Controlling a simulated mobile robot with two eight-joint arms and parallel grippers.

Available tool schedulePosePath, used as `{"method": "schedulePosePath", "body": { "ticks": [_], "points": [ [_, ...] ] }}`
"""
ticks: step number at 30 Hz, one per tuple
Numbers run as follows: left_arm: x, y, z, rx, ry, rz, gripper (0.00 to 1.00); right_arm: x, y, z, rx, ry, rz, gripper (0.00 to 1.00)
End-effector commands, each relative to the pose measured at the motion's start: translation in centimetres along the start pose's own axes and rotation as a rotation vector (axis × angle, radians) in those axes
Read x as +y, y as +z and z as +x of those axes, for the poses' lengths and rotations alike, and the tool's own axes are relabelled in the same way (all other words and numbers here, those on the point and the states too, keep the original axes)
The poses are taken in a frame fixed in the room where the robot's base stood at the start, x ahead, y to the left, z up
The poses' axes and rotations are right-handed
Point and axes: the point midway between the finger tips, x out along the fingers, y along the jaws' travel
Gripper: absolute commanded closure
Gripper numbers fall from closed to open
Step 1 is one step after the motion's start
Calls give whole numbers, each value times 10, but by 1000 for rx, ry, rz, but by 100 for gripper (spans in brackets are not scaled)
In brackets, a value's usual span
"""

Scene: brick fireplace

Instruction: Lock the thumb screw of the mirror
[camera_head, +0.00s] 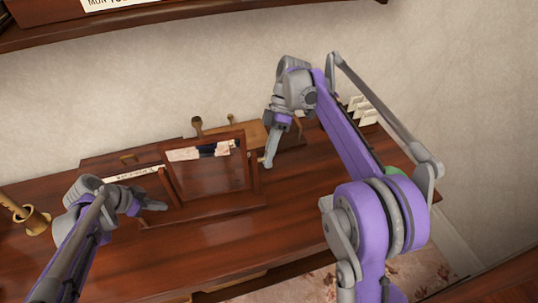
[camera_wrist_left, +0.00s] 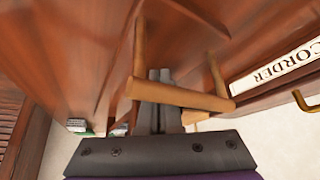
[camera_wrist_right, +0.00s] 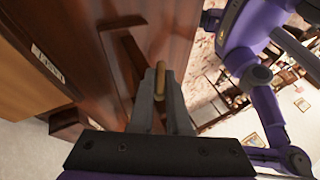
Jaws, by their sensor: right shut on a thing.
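The mirror (camera_head: 207,172) stands in its dark wooden frame and base on the desk. My right gripper (camera_head: 268,163) is at the right side of the mirror. In the right wrist view its fingers (camera_wrist_right: 160,75) are shut on a small tan, rounded piece (camera_wrist_right: 159,82), apparently the thumb screw. My left gripper (camera_head: 160,206) is low by the left side of the mirror stand. In the left wrist view its fingertips (camera_wrist_left: 160,74) are together, with a wooden bar (camera_wrist_left: 180,95) crossing in front of them. The head view does not show the thumb screw clearly.
The dark wooden desk (camera_head: 290,205) has free room in front. A brass pot (camera_head: 36,220) is at the far left. Card holders (camera_head: 360,112) and a green thing (camera_head: 395,171) are at the right. A labelled wooden box (camera_wrist_left: 280,75) is beside my left gripper.

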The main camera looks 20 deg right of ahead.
Motion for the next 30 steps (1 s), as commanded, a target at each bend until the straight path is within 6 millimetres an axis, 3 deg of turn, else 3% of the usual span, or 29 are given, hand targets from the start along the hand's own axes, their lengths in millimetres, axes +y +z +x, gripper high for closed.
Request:
{"method": "schedulePosePath", "body": {
  "ticks": [10, 25, 26, 30],
  "points": [
    [0, 1, 1, -2, -1, 1, 100, 1, -1, 0, 0, -128, 56, 100],
    [0, 1, 1, -2, -1, 2, 100, 1, -1, 0, -1, -147, 64, 100],
    [0, 1, 1, -2, -1, 2, 100, 1, -1, 0, -1, -147, 64, 83],
    [0, 1, 1, -2, -1, 2, 100, 1, -1, 0, -1, -146, 64, 58]
  ]
}}
